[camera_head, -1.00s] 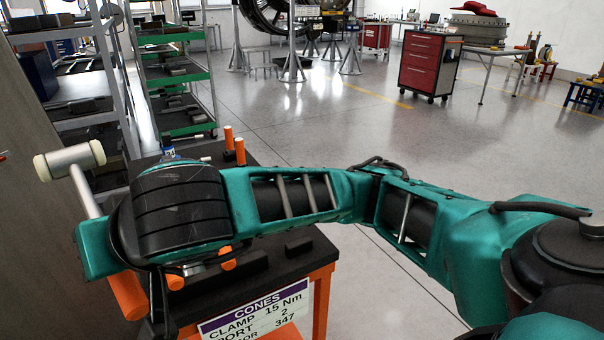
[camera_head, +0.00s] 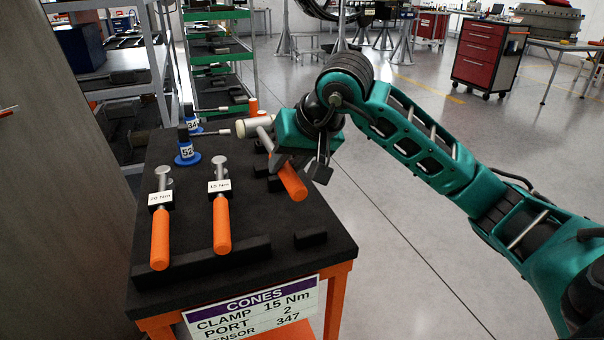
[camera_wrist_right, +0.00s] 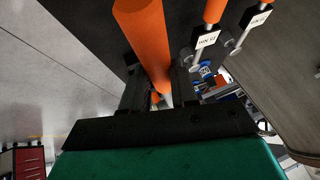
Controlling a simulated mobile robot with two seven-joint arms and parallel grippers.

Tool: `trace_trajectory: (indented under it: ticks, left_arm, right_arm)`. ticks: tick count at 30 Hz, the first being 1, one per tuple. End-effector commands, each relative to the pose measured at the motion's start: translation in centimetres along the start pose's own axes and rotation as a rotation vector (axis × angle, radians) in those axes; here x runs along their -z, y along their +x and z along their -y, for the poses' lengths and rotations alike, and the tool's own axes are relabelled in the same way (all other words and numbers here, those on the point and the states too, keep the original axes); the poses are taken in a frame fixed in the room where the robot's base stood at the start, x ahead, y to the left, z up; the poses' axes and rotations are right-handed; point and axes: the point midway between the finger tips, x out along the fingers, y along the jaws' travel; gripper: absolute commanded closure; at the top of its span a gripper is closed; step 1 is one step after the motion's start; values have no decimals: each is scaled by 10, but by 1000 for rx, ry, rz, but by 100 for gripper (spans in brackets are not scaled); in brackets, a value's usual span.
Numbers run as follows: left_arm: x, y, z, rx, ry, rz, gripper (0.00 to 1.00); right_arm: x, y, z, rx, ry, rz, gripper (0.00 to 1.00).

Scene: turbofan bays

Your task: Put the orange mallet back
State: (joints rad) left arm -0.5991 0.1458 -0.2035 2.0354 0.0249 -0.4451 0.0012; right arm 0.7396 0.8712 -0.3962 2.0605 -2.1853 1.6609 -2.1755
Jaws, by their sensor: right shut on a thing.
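The orange mallet, with a cream head and an orange handle (camera_head: 291,180), is over the right side of the black-topped cart (camera_head: 185,285). My right gripper (camera_head: 300,158) is shut on it, below the head. In the right wrist view the orange handle (camera_wrist_right: 145,38) runs between the fingers of my right gripper (camera_wrist_right: 158,90). The handle slants down to the right in the head view. I cannot tell whether the mallet touches the black blocks under it. My left gripper is not in view.
Two orange-handled wrenches, tagged 20 Nm (camera_head: 160,225) and 15 Nm (camera_head: 221,215), lie on the cart left of the mallet. Blue-based pieces (camera_head: 186,155) stand behind them. A black block (camera_head: 310,239) is near the right edge. Shelving (camera_head: 120,85) stands behind; open floor lies right.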

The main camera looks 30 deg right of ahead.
Motion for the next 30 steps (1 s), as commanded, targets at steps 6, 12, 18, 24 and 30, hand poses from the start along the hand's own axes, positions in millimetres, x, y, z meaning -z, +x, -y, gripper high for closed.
trace_trajectory:
  ticks: [6,12,18,24,30]
  left_arm:
    - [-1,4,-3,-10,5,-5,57]
    - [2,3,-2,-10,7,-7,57]
    - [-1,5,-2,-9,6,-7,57]
    - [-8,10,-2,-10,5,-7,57]
    - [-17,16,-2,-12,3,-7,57]
  right_arm:
    - [7,2,-28,3,21,16,100]
    - [8,1,-28,4,21,17,100]
    - [7,1,-28,-3,17,7,100]
    - [1,9,-31,-4,16,4,100]
    - [-6,21,-35,-5,15,4,100]
